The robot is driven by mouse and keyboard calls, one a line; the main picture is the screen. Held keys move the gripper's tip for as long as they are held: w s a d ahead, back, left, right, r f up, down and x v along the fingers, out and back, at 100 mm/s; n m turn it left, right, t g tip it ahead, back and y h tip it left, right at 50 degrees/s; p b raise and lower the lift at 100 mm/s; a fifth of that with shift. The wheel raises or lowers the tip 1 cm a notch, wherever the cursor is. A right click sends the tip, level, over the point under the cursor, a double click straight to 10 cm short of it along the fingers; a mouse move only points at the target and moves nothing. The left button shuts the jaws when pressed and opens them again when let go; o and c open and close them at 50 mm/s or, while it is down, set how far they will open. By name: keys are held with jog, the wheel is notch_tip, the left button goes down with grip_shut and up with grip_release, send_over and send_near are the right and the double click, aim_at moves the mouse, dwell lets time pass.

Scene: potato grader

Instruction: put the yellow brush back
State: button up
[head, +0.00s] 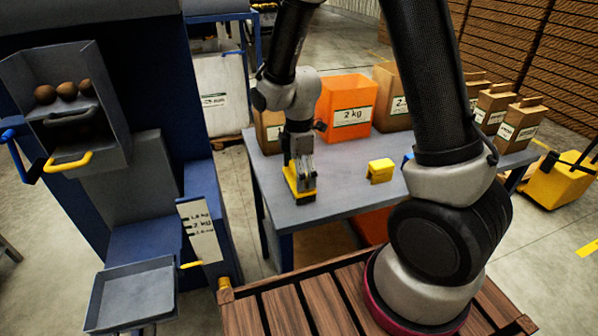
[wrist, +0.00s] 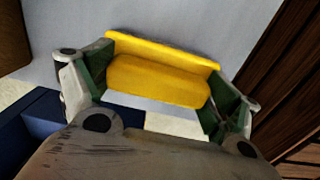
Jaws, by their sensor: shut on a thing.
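The yellow brush (wrist: 158,79) is between the two fingers of my gripper (wrist: 158,98) in the wrist view, with a finger pad at each end of it. In the head view my gripper (head: 300,172) points down over the front left part of the grey table (head: 335,204), shut on the brush (head: 293,188). A dark lower part shows under the yellow. I cannot tell whether the brush touches the tabletop.
Another small yellow thing (head: 380,171) stands on the table to the right. The blue grader (head: 150,190) with a grey tray (head: 131,293) is at left. Bare tabletop lies between the yellow things.

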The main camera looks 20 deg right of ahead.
jog(key=shift+f, duration=0.15)
jog(key=o, duration=0.8)
notch_tip(320, 180, up, 12)
jog(key=r, duration=0.1)
jog(key=s+d+r+m+t, duration=0.1)
jog(key=s+d+r+m, duration=0.3)
jog(key=s+d+m, duration=0.1)
jog(key=s+d+r+m+t, duration=0.1)
jog(key=s+d+r+m, duration=0.3)
jog(key=s+m, duration=0.3)
jog(key=s+d+r+m+t, duration=0.2)
jog(key=s+d+r+m, duration=0.3)
jog(key=s+m, duration=0.1)
jog(key=shift+s+d, duration=0.4)
jog(key=shift+s, duration=0.15)
